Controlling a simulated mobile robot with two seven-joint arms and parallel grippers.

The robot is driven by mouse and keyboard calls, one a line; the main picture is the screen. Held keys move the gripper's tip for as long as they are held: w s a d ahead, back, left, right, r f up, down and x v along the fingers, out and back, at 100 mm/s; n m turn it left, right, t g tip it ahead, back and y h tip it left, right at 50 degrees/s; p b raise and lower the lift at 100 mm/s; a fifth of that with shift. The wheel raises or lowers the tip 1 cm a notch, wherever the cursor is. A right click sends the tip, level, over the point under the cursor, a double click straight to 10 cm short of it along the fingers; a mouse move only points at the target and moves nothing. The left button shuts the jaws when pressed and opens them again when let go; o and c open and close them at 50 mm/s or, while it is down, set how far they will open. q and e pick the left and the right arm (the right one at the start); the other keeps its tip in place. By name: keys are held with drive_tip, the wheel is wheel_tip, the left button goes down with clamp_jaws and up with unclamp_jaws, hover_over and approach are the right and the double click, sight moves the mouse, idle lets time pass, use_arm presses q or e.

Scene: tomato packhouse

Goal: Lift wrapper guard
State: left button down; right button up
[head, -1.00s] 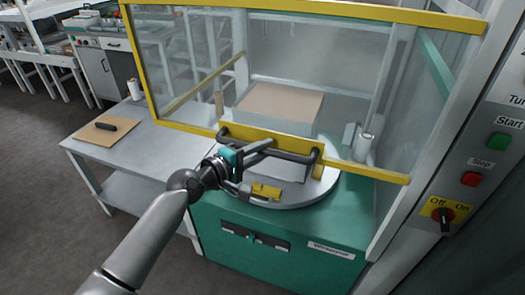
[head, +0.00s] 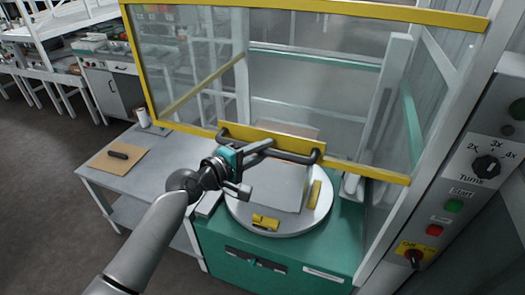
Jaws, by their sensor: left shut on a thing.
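The wrapper guard is a clear panel in a yellow frame (head: 183,125), in the upper middle of the head view. A dark handle bar (head: 290,156) runs along its yellow lower edge. My left gripper (head: 262,150) is at the left half of this handle and is shut on it. The guard's lower edge stands above the round turntable (head: 237,207), with open space between them. A box (head: 290,190) stands on the turntable, partly behind the guard's edge and the handle. My right gripper is not in view.
A control panel at the right has a Turns dial (head: 486,167), a green Start button (head: 454,206), a red Stop button (head: 434,230) and an Off/On switch (head: 415,258).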

use_arm(q)
drive_tip(key=shift+r+p, duration=1.85)
drive_tip(key=shift+r, duration=0.8)
drive_tip(key=c, duration=0.7)
unclamp_jaws()
drive_tip(key=shift+f, duration=0.1)
drive_tip(key=shift+c, duration=0.2)
drive_tip(key=shift+s+a, duration=0.35)
drive_tip(key=shift+a, duration=0.05)
drive_tip(key=b+v, duration=0.1)
drive_tip(key=v, duration=1.3)
drive_tip(key=shift+r, duration=0.2)
